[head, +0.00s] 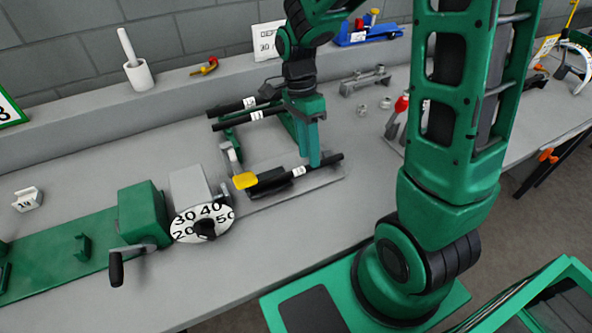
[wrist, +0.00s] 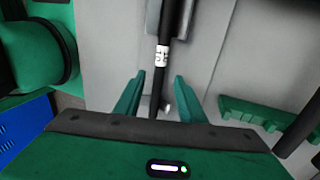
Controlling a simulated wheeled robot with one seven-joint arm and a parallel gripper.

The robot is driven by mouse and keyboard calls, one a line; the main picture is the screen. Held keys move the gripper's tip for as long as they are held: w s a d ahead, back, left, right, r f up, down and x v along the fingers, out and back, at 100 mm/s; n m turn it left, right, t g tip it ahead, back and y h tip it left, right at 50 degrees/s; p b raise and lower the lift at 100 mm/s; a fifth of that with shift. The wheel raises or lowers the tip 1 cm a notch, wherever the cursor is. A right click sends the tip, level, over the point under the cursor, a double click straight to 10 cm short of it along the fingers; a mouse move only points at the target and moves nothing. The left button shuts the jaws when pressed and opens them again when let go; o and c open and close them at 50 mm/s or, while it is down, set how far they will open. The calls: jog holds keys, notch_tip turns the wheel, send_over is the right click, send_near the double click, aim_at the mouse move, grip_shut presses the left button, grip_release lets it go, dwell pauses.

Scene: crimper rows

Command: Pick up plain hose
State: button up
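A black hose (head: 325,162) with a white label lies low on the bench side in the head view, below my gripper. In the wrist view this hose (wrist: 161,85) runs lengthwise between my fingers, its label just ahead of the fingertips; the label is too small to read. My gripper (head: 308,158) is open, fingers pointing down, and the wrist view shows its two green fingers (wrist: 157,88) apart on either side of the hose. Two more black labelled hoses, an upper one (head: 228,107) and a lower one (head: 240,119), lie on a green rack. I cannot tell which hose is plain.
A yellow-ended lever (head: 245,181) is beside the low hose. A green crimper with a numbered dial (head: 203,221) and a crank (head: 117,268) stands to the left. Metal fittings (head: 365,81) lie to the right.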

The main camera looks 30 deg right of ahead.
jog(key=shift+x, duration=1.1)
grip_shut()
jog(key=shift+r, duration=0.15)
